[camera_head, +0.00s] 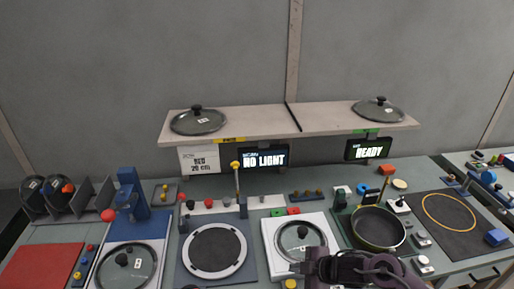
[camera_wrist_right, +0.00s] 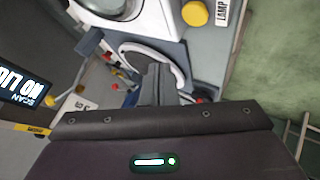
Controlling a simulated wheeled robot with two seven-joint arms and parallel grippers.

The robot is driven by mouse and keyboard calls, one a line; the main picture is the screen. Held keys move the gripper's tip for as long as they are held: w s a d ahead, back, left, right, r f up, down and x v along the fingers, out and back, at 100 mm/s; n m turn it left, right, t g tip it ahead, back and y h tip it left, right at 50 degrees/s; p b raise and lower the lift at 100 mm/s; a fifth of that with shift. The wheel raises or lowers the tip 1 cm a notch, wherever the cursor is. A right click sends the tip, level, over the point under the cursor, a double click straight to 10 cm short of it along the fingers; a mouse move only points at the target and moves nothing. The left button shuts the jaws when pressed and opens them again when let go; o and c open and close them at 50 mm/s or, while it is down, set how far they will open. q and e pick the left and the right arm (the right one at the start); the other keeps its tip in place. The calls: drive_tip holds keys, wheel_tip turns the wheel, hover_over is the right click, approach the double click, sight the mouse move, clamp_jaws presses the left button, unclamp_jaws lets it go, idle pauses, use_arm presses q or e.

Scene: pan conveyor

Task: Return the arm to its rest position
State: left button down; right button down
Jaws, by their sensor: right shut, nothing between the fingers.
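My right gripper (camera_head: 318,265) shows at the bottom of the head view, its dark wrist and arm coming in from the lower right. It is in front of the white square station with a glass lid (camera_head: 298,238). In the right wrist view its two dark fingers (camera_wrist_right: 157,84) are together with nothing between them. Part of the wrist housing fills the lower half of that view. My left gripper is not in the head view.
A dark pan (camera_head: 379,229) stands just right of my gripper. Left are a round plate station (camera_head: 214,251) and another glass lid (camera_head: 126,266). A shelf (camera_head: 257,122) with two lids is behind. Screens read "NO LIGHT" (camera_head: 264,160) and "READY" (camera_head: 368,150).

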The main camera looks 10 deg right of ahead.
drive_tip(key=s+a+r+m+t+h, duration=0.1)
drive_tip(key=s+a+r+m+h, duration=0.25)
drive_tip(key=s+a+m, duration=0.2)
drive_tip(key=s+d+r+m+g+h, duration=0.1)
drive_tip(key=s+d+r+m+g, duration=0.1)
drive_tip(key=s+d+m, duration=0.4)
drive_tip(key=s+d+r+m+g+h, duration=0.2)
drive_tip(key=s+d+m, duration=0.15)
drive_tip(key=s, duration=0.55)
wheel_tip(320, 180, down, 37)
drive_tip(key=s+g+b, duration=0.2)
drive_tip(key=b, duration=0.3)
drive_tip(key=s+d+f+b, duration=0.3)
drive_tip(key=s+f, duration=1.5)
drive_tip(key=f, duration=0.1)
drive_tip(key=shift+s+f+g, duration=0.15)
drive_tip(key=shift+s+g, duration=0.2)
drive_tip(key=shift+g, duration=0.05)
